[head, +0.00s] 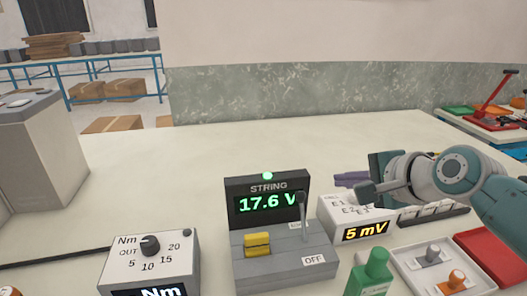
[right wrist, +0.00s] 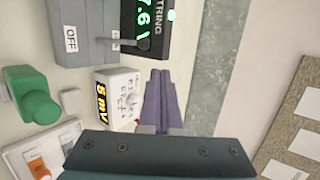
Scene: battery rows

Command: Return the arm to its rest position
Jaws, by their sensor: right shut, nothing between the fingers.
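My right gripper (head: 366,189) hangs above the white meter box at the right of the table, with its arm coming in from the right edge. Its jaws are shut and hold nothing. My left gripper is not in view.
The STRING meter (head: 268,203) reads 17.6 V beside a lever marked OFF. The white meter box (head: 338,215) reads 5 mV.

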